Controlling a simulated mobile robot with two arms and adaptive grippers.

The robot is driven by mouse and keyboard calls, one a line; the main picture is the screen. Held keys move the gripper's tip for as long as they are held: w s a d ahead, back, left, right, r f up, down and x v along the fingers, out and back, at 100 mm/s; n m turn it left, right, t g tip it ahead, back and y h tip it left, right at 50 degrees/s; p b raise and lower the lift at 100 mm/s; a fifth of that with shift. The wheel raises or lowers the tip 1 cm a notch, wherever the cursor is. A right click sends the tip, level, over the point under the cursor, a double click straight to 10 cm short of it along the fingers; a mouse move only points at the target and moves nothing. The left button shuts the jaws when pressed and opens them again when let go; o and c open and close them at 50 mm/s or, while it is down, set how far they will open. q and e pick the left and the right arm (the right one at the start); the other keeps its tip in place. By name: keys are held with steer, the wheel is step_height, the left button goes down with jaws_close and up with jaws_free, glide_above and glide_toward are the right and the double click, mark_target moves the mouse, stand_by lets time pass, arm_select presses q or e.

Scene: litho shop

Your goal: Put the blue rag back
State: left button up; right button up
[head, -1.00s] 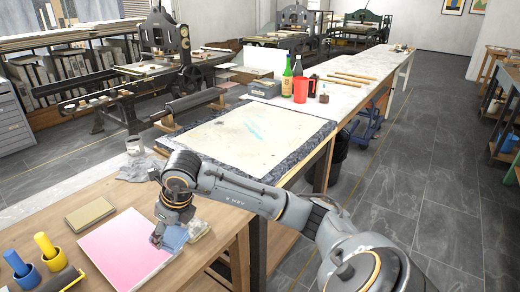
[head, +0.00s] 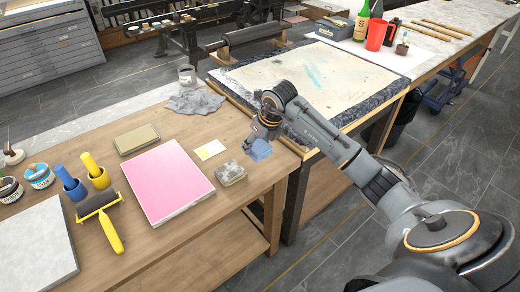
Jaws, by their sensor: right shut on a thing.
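The blue rag (head: 261,151) is a small light-blue folded cloth near the right edge of the wooden table (head: 190,240). My right gripper (head: 261,139) points down and is shut on it; its fingertips are partly hidden by the rag and the gripper body. I cannot tell whether the rag touches the tabletop or hangs just above it. It is apart from the grey speckled block (head: 230,174), which lies nearer and to the left. My left gripper is not in view.
A pink slab (head: 166,182), a tan block (head: 136,139), a yellow-white card (head: 210,149) and a crumpled grey cloth (head: 195,101) lie on the table. A yellow-handled roller (head: 104,215) is at the left. A stone-topped press bed (head: 310,68) stands behind. Bare wood surrounds the card.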

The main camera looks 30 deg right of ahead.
mark_target(259, 144)
steer(key=shift+w+d+f, duration=0.3)
steer(key=shift+f, duration=0.2)
steer(key=shift+w+d+f, duration=0.25)
steer(key=shift+w+f, duration=0.05)
steer(key=shift+f, duration=0.15)
steer(key=shift+w+d+f, duration=0.2)
steer(key=shift+d+f, duration=0.05)
steer(key=shift+f, duration=0.15)
step_height(259, 144, down, 3)
steer(key=shift+f+p, duration=0.1)
steer(key=shift+p, duration=0.3)
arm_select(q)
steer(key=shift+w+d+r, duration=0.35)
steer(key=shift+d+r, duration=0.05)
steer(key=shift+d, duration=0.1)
arm_select(e)
steer(key=shift+f, duration=0.15)
steer(key=o, duration=1.1)
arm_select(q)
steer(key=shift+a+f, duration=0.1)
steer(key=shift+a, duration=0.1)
